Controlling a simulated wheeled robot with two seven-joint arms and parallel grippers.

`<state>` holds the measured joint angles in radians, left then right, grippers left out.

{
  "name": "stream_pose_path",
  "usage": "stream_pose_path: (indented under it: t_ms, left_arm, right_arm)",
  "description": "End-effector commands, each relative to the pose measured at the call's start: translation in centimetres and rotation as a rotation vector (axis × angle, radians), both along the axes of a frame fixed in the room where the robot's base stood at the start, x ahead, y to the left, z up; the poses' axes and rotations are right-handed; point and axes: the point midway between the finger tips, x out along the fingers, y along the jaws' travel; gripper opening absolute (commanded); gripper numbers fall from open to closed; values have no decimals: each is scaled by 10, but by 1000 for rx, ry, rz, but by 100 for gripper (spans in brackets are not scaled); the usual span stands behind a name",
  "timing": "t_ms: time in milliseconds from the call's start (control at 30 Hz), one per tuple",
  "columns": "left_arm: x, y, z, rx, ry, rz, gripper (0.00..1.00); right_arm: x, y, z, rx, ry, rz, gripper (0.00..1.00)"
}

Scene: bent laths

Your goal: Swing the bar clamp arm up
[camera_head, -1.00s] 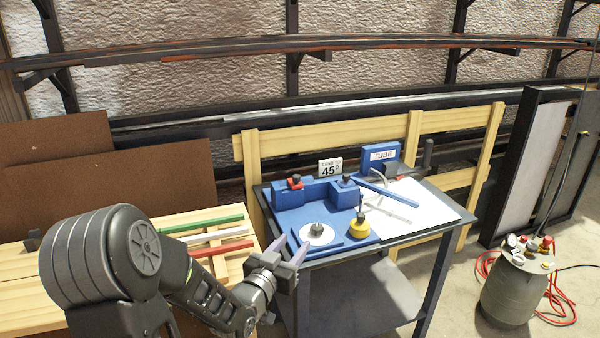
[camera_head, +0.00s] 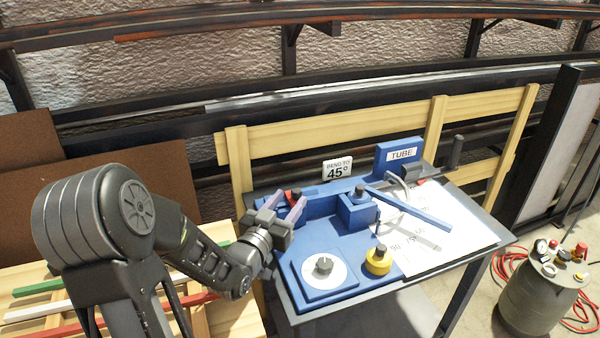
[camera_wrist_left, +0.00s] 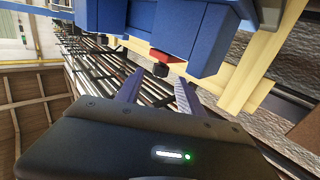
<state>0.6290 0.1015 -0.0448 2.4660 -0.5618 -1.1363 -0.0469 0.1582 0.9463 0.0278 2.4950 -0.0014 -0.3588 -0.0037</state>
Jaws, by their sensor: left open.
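The blue bending fixture (camera_head: 318,234) sits on a small dark table. A red clamp piece with a black knob (camera_head: 294,193) is at its left back block; it also shows in the left wrist view (camera_wrist_left: 166,60), just beyond the fingertips. I cannot tell the clamp arm's exact angle. My left gripper (camera_head: 286,203) is open, its purple-grey fingers at the red piece and partly hiding it. In the left wrist view the fingers (camera_wrist_left: 158,92) are apart with nothing between them. My right gripper is not in view.
A second blue block with a black knob (camera_head: 357,207), a long blue bar (camera_head: 408,209), a yellow knob (camera_head: 379,260) and a white dial (camera_head: 323,268) are on the fixture. A TUBE sign (camera_head: 401,156) and a 45° sign (camera_head: 338,169) stand behind. Colored rods (camera_head: 40,310) lie at left.

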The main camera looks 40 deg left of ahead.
Motion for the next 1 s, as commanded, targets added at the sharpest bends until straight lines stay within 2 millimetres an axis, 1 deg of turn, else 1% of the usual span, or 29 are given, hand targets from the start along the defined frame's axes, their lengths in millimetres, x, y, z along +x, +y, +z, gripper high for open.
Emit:
stream_pose_path:
  t_ms: [333, 467, 567, 900, 1000]
  left_arm:
    - [0, 0, 0, 0, 0, 0, 45]
    - [6, 1, 0, 0, 0, -1, 45]
    - [16, 2, 0, 0, 1, -1, 45]
    - [65, 12, 0, 1, 1, 0, 45]
    - [74, 13, 0, 1, 0, -1, 45]
  right_arm:
    - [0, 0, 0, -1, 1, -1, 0]
    - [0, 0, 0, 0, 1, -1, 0]
    - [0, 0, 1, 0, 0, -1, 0]
    - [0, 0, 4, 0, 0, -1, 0]
    - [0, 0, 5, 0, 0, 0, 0]
